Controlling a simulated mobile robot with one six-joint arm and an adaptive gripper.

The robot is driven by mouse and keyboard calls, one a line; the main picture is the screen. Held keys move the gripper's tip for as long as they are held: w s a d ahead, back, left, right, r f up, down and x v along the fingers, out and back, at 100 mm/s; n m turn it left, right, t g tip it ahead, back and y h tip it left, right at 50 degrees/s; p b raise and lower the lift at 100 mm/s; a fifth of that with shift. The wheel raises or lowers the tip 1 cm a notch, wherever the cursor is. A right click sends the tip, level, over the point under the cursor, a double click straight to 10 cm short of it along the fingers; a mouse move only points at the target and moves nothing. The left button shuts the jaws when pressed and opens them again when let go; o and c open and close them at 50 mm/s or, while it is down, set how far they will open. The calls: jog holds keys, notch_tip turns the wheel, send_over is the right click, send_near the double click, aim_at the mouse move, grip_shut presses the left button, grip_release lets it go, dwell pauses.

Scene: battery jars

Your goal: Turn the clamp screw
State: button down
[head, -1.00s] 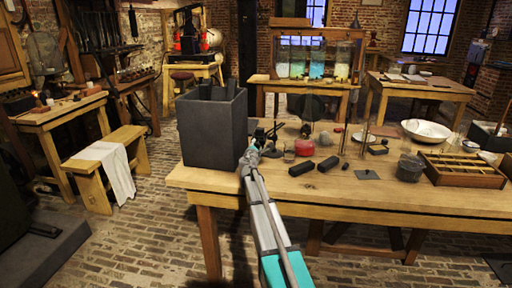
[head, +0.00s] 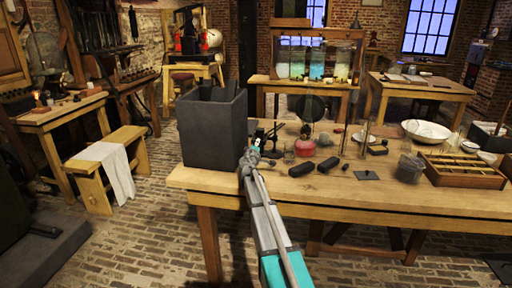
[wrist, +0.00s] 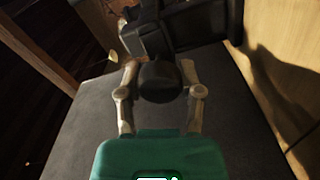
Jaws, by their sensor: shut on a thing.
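The clamp screw shows in the wrist view as a dark round knob (wrist: 160,85) in front of a dark clamp body (wrist: 185,25). My gripper (wrist: 159,70) is shut on the knob, one pale finger on each side. In the head view my gripper (head: 249,158) is at the right side of the large dark grey box (head: 211,135), close to the table's near edge. There the knob is too small and too covered by my arm to make out. The screw's thread is hidden.
A bench with a white cloth (head: 115,170) stands left over open brick floor.

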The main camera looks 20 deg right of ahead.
jog(key=m, duration=0.5)
dwell(0.4)
jog(key=shift+c, duration=1.2)
grip_release()
jog(key=shift+s, duration=0.1)
jog(key=v, duration=1.1)
jog(key=shift+s+a, duration=0.25)
jog(key=shift+a, duration=0.05)
